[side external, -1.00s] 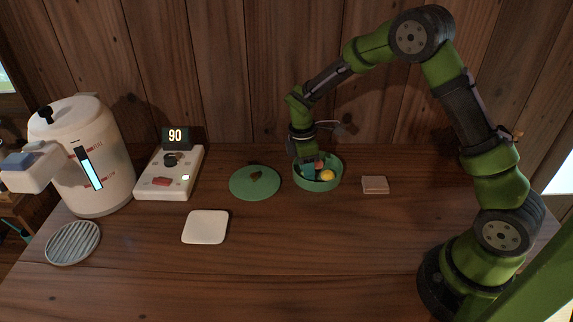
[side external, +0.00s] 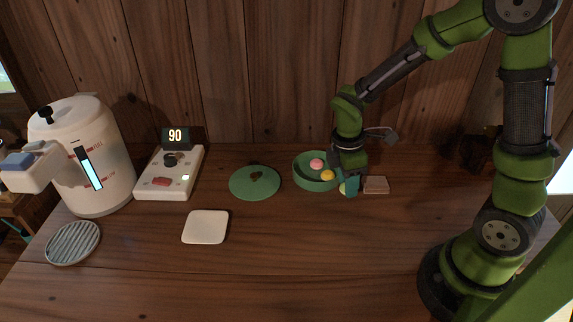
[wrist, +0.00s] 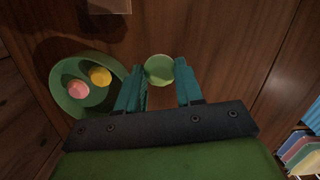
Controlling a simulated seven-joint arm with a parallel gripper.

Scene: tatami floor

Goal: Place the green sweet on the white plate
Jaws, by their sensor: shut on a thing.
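The green sweet (wrist: 159,69) sits between my fingertips in the wrist view; in the side view only a pale green sliver (side external: 342,188) of it shows beside the teal fingers. My gripper (side external: 349,185) is shut on it, just right of the green bowl (side external: 300,183). Its height above the table is hard to tell. The bowl holds a pink sweet (side external: 316,164) and a yellow sweet (side external: 327,175), which also show in the wrist view (wrist: 77,89). The white plate (side external: 205,227), square with rounded corners, lies empty at the front left of the bowl.
A small wooden block (side external: 376,185) is close right of my gripper. A control box (side external: 168,174), white dispenser (side external: 86,155) and ribbed round tray (side external: 73,243) stand left. The front table is clear.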

